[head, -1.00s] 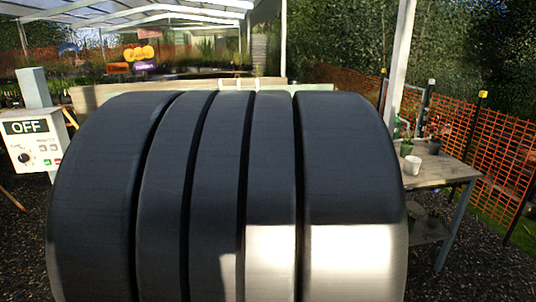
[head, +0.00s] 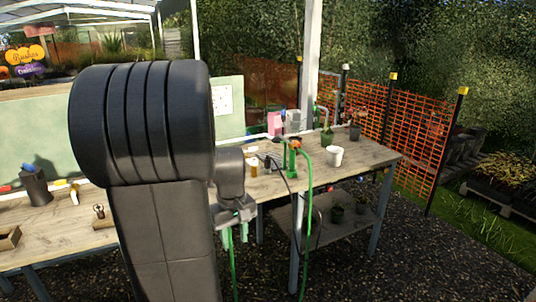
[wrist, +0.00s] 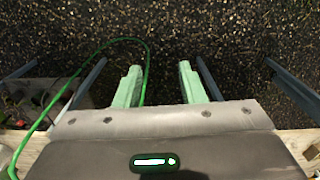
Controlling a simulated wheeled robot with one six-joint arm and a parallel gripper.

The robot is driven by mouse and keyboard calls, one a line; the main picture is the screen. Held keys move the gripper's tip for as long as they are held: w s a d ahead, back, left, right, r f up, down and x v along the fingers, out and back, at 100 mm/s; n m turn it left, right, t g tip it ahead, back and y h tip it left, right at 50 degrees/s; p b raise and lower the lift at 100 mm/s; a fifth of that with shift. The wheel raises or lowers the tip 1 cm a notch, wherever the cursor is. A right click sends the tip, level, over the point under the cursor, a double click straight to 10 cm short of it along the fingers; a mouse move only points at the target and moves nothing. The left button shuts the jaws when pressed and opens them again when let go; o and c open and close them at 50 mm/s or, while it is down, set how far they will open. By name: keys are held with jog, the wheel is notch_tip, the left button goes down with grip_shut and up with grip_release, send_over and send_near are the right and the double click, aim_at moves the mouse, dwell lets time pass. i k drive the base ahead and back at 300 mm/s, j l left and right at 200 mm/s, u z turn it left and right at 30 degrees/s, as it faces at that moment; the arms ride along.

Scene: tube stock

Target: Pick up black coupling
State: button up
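My gripper (wrist: 158,82) shows in the wrist view with its two pale green fingers apart and nothing between them. It points down past the bench edge, over dark gravel. In the head view my gripper (head: 235,232) hangs at the front edge of the wooden bench (head: 370,155), partly hidden by my arm. I cannot pick out the black coupling for certain in either view. Small dark items lie on the bench near the green hose fitting (head: 292,155), too small to identify. My arm hides part of the bench.
A green hose (head: 307,220) hangs over the bench front close to my gripper. An amber bottle (head: 254,167), a white cup (head: 334,157) and a potted plant (head: 354,132) stand on the bench. A dark tool cup (head: 36,187) stands at left. Orange mesh fencing (head: 410,130) runs behind.

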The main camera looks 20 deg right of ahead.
aim_at(267, 161)
jog(key=i+l+u, duration=0.15)
jog(key=i+l, duration=1.8)
